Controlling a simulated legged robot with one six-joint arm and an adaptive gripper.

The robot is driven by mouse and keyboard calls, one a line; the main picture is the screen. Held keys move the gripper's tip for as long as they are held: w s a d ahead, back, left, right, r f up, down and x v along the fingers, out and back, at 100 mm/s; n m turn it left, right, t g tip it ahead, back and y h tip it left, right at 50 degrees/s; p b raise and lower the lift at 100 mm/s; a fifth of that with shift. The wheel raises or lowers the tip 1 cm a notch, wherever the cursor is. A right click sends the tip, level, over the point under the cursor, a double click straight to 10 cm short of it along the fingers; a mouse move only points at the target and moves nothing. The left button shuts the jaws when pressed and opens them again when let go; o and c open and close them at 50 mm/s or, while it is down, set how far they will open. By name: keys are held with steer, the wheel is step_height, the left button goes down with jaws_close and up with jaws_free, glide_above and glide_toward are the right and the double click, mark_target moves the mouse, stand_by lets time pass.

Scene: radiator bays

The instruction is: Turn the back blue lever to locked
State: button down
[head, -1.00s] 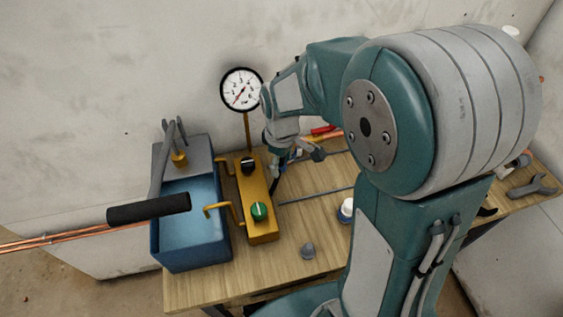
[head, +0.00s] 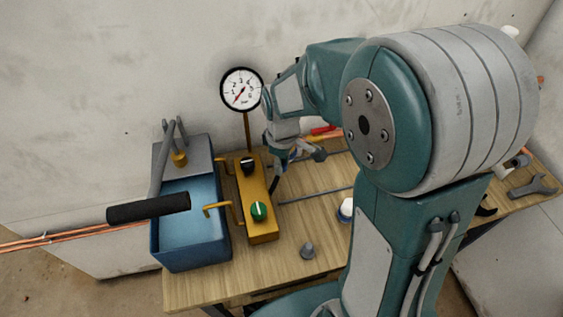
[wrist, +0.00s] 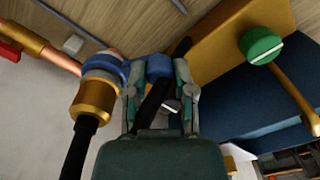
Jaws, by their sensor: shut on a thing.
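A blue lever (wrist: 158,67) reaches across from a brass valve body (wrist: 92,98) in the wrist view. My gripper (wrist: 157,74) has a finger on each side of the lever's end and is shut on it. In the head view my gripper (head: 282,160) is low over the bench behind the yellow block, and a bit of blue shows beside it. My arm hides most of that area, so the lever's exact angle cannot be told there.
A yellow block (head: 263,229) with a green knob (head: 259,211) and a black knob (head: 247,165) stands left of my gripper. A blue basin (head: 188,250) is further left, a gauge (head: 241,89) behind. A white-topped jar (head: 346,207) and a grey piece (head: 307,251) are on the bench.

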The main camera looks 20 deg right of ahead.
steer(key=shift+d+n, duration=1)
steer(key=shift+n, duration=0.85)
steer(key=shift+d+n, duration=0.95)
steer(key=shift+n, duration=0.95)
steer(key=shift+d+n, duration=1)
steer(key=shift+n, duration=0.85)
steer(key=shift+d+n, duration=0.1)
steer(key=shift+n, duration=0.2)
steer(key=shift+c, duration=2.2)
jaws_free()
steer(key=shift+w, duration=0.1)
